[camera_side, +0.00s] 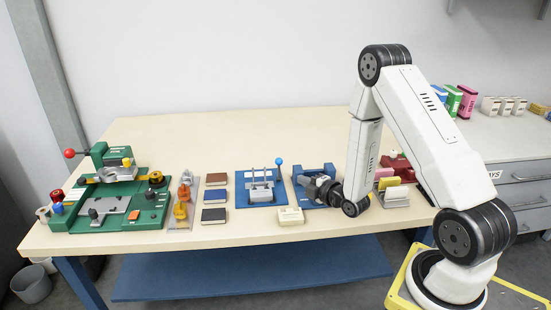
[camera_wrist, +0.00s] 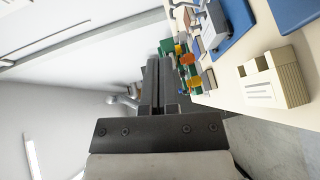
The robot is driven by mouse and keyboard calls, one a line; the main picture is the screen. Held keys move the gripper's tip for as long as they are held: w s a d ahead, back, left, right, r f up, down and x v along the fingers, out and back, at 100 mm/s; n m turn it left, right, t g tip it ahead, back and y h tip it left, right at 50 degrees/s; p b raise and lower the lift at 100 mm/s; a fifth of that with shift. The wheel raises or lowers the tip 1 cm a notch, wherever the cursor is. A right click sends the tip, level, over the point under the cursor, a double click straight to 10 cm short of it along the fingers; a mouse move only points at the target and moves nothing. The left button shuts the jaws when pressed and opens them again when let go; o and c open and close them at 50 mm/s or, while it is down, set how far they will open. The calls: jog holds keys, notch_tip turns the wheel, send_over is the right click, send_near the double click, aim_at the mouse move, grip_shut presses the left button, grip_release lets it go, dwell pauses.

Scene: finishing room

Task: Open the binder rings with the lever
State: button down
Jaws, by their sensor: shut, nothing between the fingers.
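The binder ring mechanism (camera_side: 261,191) sits on a blue base plate (camera_side: 243,201) near the middle of the table, with upright metal rings. Its lever ends in a blue ball (camera_side: 278,160) at the back right of the plate. In the wrist view part of the mechanism (camera_wrist: 215,24) shows at the top, cut by the frame edge. My gripper (camera_side: 314,181) is right of the binder, pointing left, in front of a second blue fixture (camera_side: 302,171) that it partly hides. Its dark fingers (camera_wrist: 166,75) are shut and empty. I see no contact with the lever.
Left of the binder are several small books (camera_side: 215,197), orange and yellow clamps (camera_side: 181,203) and a green machine (camera_side: 112,190). The back of the table is clear.

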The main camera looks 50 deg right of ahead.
send_near(278, 162)
jog(key=w+a, duration=0.1)
jog(key=w, duration=0.2)
jog(key=w+a, duration=0.1)
jog(key=w, duration=0.1)
jog(key=shift+a+f, duration=0.3)
jog(key=shift+a, duration=0.05)
jog(key=shift+w+d+f, duration=0.1)
jog(key=shift+w+d, duration=0.15)
jog(key=shift+d, duration=0.25)
jog(key=shift+w+d+f, duration=0.1)
jog(key=shift+w+d, duration=0.1)
jog(key=shift+d, duration=0.25)
jog(key=shift+w+d+f, duration=0.15)
jog(key=shift+w+d, duration=0.35)
jog(key=shift+d, duration=0.2)
jog(key=shift+w+d+r+m+g+y, duration=0.3)
jog(key=shift+m+g+y, duration=0.1)
jog(key=shift+g, duration=0.4)
jog(key=shift+w+d+g, duration=0.15)
jog(key=shift+g, duration=0.25)
jog(key=shift+w+d+r, duration=0.25)
jog(key=shift+w+d, duration=0.9)
jog(key=shift+d, duration=0.05)
jog(key=shift+s+a+f, duration=0.1)
jog(key=shift+a, duration=0.05)
